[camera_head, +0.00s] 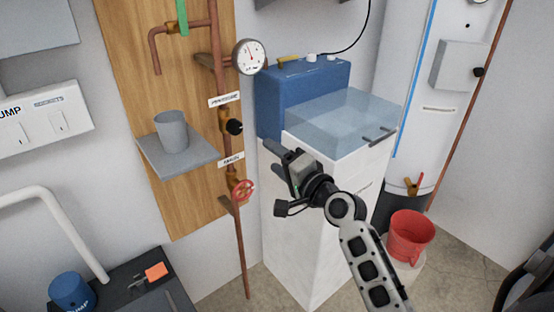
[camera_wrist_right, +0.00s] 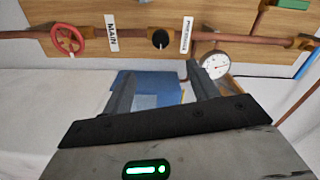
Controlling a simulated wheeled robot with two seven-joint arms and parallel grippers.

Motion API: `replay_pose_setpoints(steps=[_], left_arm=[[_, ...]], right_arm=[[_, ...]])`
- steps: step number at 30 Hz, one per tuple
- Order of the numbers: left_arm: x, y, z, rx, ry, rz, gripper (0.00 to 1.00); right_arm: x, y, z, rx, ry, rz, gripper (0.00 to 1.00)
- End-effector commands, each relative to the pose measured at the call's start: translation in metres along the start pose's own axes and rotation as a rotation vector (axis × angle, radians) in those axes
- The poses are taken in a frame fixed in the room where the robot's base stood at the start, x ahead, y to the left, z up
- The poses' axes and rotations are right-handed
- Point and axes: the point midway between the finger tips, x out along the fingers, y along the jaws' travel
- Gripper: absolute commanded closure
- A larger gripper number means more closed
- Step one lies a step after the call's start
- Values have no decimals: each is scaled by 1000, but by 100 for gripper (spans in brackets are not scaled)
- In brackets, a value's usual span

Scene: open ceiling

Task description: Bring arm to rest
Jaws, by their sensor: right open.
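My right gripper (camera_head: 282,151) is open and empty in the head view, in front of the white cabinet with the glass-like top. Its arm comes in from the bottom right. In the right wrist view my right gripper's two fingers (camera_wrist_right: 155,90) stand apart with nothing between them; a blue box shows beyond them. My left gripper is in neither view.
A white cabinet (camera_head: 290,230) with a clear top stands close behind the gripper, beside a blue box (camera_head: 272,105). Copper pipes carry a gauge (camera_head: 249,57) and red valve (camera_head: 242,190). A grey cup (camera_head: 172,133) sits on a shelf (camera_head: 196,160). A red bucket (camera_head: 408,232) stands right.

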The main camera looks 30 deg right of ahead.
Motion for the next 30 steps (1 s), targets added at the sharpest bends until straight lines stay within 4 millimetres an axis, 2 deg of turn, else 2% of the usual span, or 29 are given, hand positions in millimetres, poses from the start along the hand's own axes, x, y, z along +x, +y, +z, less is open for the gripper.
replay_pose_setpoints(steps=[11,14,17,19,21,24,27,30], left_arm=[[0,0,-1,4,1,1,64],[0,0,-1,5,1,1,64],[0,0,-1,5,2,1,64],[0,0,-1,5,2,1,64],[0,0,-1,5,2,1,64],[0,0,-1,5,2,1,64],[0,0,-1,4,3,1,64],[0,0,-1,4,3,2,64]], right_arm=[[0,0,0,-2,0,0,41],[-3,10,9,-43,-14,27,41],[-18,39,36,-183,-58,104,41],[-36,67,65,-338,-118,176,41],[-62,97,97,-518,-198,243,41],[-104,130,142,-771,-326,305,41],[-146,153,178,-982,-450,329,41],[-178,164,204,-1136,-546,326,41]])
